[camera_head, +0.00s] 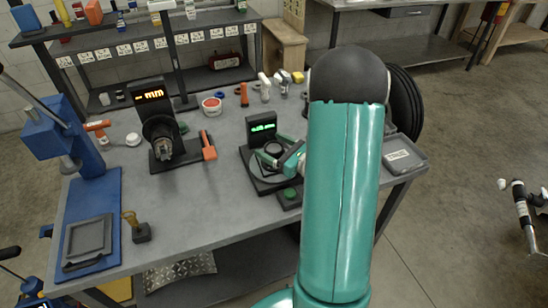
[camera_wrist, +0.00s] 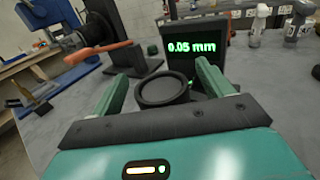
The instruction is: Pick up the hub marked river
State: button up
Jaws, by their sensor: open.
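A dark round hub (camera_wrist: 162,92) with a raised rim sits on a gauge stand, between my gripper's fingers. It also shows in the head view (camera_head: 273,147), partly hidden by the fingers. I can read no "river" mark on it. My gripper (camera_wrist: 163,80) is open, with one teal finger on each side of the hub; I cannot tell whether they touch it. In the head view my gripper (camera_head: 273,152) is low over the stand. The stand's display (camera_wrist: 192,48) reads 0.05 mm in green.
A second stand with an orange display (camera_head: 148,94) and a spindle is to the left. An orange-handled tool (camera_head: 208,147) lies between the stands. A blue press (camera_head: 62,140) is at far left. A labelled grey tray (camera_head: 402,156) is at the right edge. The front middle is clear.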

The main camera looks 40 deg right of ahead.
grip_shut()
